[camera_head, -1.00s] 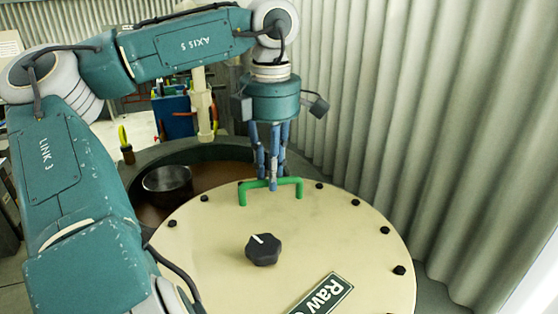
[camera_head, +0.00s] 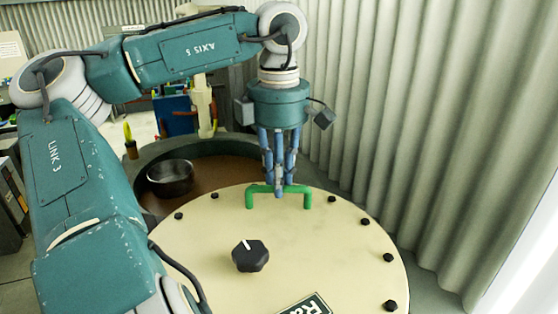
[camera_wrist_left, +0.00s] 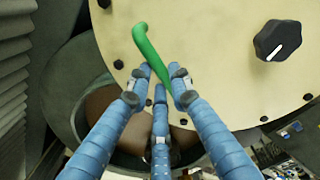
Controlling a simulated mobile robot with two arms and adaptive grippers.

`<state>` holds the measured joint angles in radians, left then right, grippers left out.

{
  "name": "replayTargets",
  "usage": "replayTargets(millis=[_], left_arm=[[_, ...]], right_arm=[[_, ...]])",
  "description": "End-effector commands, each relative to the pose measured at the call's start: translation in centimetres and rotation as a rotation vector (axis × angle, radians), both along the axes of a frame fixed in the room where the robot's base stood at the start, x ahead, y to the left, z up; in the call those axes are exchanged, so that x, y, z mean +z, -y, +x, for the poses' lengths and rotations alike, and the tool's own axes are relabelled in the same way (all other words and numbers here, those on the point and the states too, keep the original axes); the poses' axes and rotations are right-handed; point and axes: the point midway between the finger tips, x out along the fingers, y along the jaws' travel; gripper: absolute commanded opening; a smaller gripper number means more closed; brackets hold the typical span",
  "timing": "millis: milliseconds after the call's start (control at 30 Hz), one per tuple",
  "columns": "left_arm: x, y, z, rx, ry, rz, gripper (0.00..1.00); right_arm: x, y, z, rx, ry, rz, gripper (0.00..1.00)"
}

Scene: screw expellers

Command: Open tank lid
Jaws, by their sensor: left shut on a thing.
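The tank lid (camera_head: 330,240) is a large round cream plate with black bolts around its rim, lying over much of the tank (camera_head: 230,148). A green bar handle (camera_head: 303,192) stands near its far edge. My left gripper (camera_head: 279,190) points down, with its blue fingers shut on the middle of this handle. The left wrist view shows the fingers (camera_wrist_left: 160,85) on both sides of the green handle (camera_wrist_left: 143,45). A black knob (camera_head: 250,257) with a white mark sits on the lid. My right gripper is not in view.
The tank's brown interior (camera_head: 215,180) shows beyond the lid's far left edge, with a dark round metal pot (camera_head: 170,177) there. A corrugated wall (camera_head: 400,120) stands close on the right.

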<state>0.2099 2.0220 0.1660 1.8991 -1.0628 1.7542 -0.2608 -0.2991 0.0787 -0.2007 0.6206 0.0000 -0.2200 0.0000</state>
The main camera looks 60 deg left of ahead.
Motion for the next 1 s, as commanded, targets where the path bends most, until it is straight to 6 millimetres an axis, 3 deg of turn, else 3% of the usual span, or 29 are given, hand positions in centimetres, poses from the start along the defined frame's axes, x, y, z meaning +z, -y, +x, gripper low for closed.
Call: replayTargets(millis=[33, 100, 467, 567, 1000], left_arm=[[0.2, 0.0, 0.1, 0.0, 0.005, 0.002, 0.25], [0.2, 0.0, 0.1, 0.0, 0.004, 0.002, 0.39], [0.4, 0.0, 0.0, 0.002, 0.001, 0.002, 0.39], [1.5, 0.0, 0.0, 0.004, 0.002, 0.005, 0.39], [10.2, 0.4, -0.3, 0.003, 0.004, 0.003, 0.39]], right_arm=[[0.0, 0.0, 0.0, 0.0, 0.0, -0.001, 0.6], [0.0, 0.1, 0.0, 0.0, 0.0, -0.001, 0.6], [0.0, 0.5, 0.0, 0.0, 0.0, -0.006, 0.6], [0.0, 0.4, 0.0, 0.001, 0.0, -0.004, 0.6], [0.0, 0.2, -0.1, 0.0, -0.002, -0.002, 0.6]])
